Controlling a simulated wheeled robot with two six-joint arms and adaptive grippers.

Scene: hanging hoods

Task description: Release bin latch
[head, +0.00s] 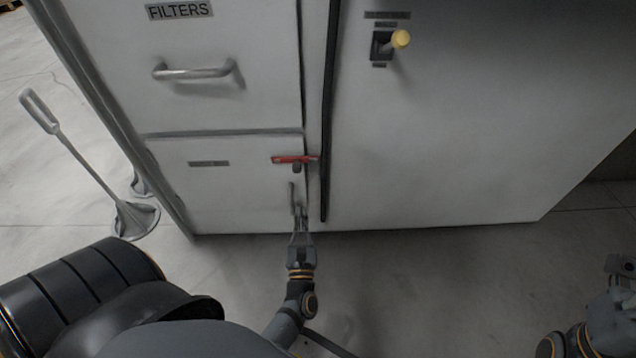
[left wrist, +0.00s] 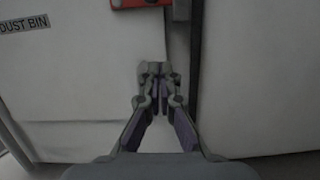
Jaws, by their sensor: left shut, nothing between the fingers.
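The bin latch (head: 294,159) is a red bar lying level across the upper right edge of the lower cabinet door (head: 218,188). Its red part also shows at the top of the left wrist view (left wrist: 138,3), cut off by the frame. My left gripper (head: 299,212) is below the latch, in front of the door's lower right part. Its fingers are together and empty, and it is apart from the latch. In the left wrist view my gripper (left wrist: 157,75) points up towards the door. My right gripper (head: 622,268) is partly in view at the right edge.
A "FILTERS" drawer (head: 228,108) with a bar handle (head: 194,72) is above the lower door. A yellow-knobbed switch (head: 400,39) sits on the large right panel. The floor right of my left arm is clear.

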